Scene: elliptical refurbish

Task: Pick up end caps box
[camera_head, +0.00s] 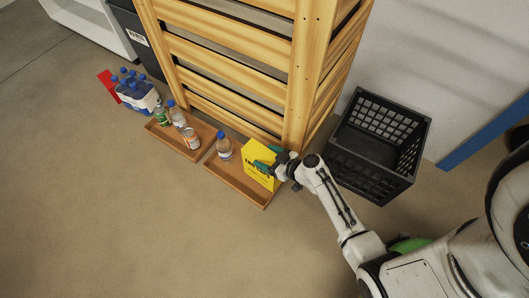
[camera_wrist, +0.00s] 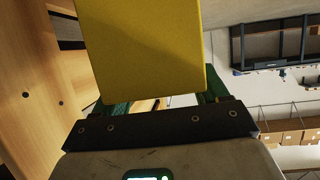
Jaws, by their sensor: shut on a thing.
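The end caps box is a yellow box with dark lettering (camera_head: 258,167), at the right end of a brown tray (camera_head: 225,177) on the floor. My gripper (camera_head: 268,158) has green fingers and is shut on the box near its top. In the wrist view the yellow box (camera_wrist: 145,50) fills the top middle, between the green fingers (camera_wrist: 160,105). The fingertips are hidden behind the box there. I cannot tell whether the box's bottom touches the tray.
A bottle (camera_head: 224,147) stands in the same tray. A second tray (camera_head: 171,140) to the left holds bottles and a can (camera_head: 191,138). A wooden slatted crate (camera_head: 235,65) rises behind. An empty black basket (camera_head: 377,150) is right of my gripper. The front floor is clear.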

